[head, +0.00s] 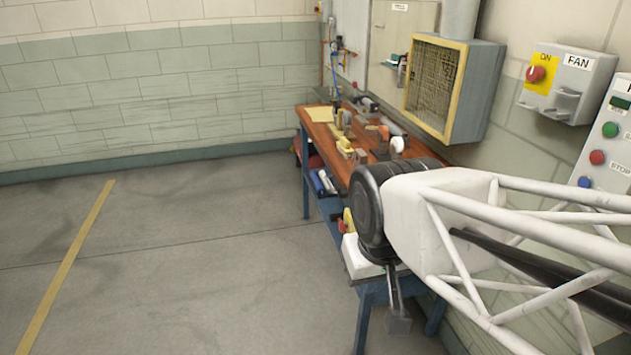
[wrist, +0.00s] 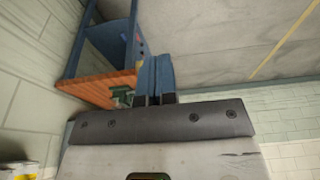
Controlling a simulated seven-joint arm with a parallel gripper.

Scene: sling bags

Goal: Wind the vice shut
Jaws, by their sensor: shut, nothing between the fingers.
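I cannot make out the vice for certain in either view. In the wrist view, a small green part (wrist: 122,95) shows at the edge of the wooden bench top, partly hidden by my wrist; I cannot tell whether it belongs to the vice. My gripper (wrist: 154,60) shows in the wrist view as two blue fingers, shut together with nothing between them. The green part is just left of the fingers, and I see no contact. In the head view, my arm hides the near end of the workbench (head: 317,128).
Wooden blocks and tools, including a yellow item (head: 345,147), crowd the bench top. A yellow-framed fan (head: 433,87), a FAN switch box (head: 570,83) and a button panel (head: 612,140) are on the right wall. The floor (head: 190,240) left of the bench is clear.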

